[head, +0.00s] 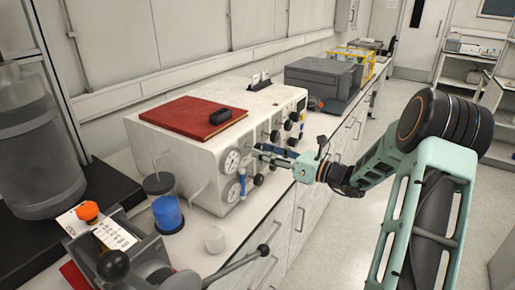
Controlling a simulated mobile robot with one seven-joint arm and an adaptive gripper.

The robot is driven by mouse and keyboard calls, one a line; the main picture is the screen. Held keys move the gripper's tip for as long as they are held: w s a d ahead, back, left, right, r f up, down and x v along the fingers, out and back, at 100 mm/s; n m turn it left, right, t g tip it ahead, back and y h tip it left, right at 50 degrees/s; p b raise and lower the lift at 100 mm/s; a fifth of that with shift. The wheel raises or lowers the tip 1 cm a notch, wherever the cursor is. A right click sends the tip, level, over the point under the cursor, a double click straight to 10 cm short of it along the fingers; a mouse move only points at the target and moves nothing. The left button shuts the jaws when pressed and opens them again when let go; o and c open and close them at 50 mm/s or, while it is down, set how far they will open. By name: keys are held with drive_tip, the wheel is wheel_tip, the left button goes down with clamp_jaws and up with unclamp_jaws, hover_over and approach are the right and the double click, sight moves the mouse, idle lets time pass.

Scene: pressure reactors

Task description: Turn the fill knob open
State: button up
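The white reactor unit (180,155) stands on the bench, with gauges and several black knobs on its front panel. One black knob (275,136) is just above my gripper, and another knob (258,180) is below it. I cannot read any labels, so I cannot tell which is the fill knob. My gripper (258,153) reaches in from the right with its fingertips close to the panel, beside the upper gauge (231,161). Its fingers hide part of the panel. I cannot tell whether they touch or grip a knob.
A red book (185,117) with a black object (220,116) lies on the unit. A blue container (167,213) and a small white cup (214,239) stand in front. A black-handled lever (240,265) juts over the bench edge. The floor at right is clear.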

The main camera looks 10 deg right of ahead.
sight(258, 148)
drive_tip(key=shift+x, duration=1.55)
drive_tip(key=shift+c, duration=0.4)
drive_tip(key=c, duration=0.8)
drive_tip(key=shift+c, duration=0.2)
